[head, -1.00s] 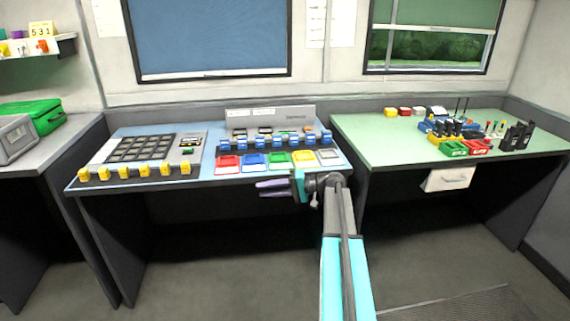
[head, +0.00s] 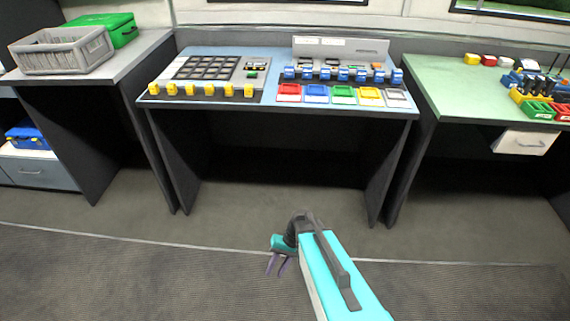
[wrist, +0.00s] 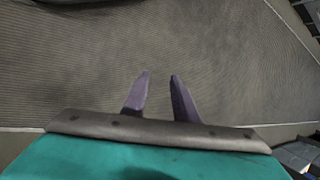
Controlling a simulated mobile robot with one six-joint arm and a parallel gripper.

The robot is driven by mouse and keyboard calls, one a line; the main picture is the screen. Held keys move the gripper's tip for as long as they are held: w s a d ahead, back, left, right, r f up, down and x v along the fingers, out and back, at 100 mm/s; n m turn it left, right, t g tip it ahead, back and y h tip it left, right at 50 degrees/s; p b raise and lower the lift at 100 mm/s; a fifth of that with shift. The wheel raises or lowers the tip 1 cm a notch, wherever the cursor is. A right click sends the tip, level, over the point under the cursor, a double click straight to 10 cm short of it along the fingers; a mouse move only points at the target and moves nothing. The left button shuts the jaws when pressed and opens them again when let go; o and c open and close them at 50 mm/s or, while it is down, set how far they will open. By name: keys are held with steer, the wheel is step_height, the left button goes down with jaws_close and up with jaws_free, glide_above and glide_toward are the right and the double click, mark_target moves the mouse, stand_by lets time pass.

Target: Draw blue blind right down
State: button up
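The blue blind is out of view now; only the dark bottom edge of its window frame (head: 310,2) shows at the top of the head view. My gripper (head: 275,268) hangs low over the floor in front of the blue desk, well below and away from the window, fingers pointing down. In the wrist view my gripper (wrist: 159,77) has its two purple fingers apart with nothing between them, only floor behind.
The blue desk (head: 218,55) carries a keypad, yellow switches and coloured trays. A green-topped desk (head: 455,105) is at right; a grey desk (head: 140,68) with a grey crate (head: 62,60) is at left. The ribbed floor (head: 130,275) in front is clear.

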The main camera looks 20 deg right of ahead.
steer(key=s+f+n+g+h, duration=0.1)
steer(key=s+f+n+h, duration=0.1)
steer(key=s, duration=0.7)
steer(key=s+f+n+g+h, duration=0.1)
steer(key=s+f+h, duration=0.3)
steer(key=s, duration=0.5)
steer(key=shift+s+d+f+n+g, duration=0.15)
steer(key=shift+s+f+n+g, duration=0.15)
steer(key=shift+n+g, duration=0.1)
steer(key=shift+w, duration=0.2)
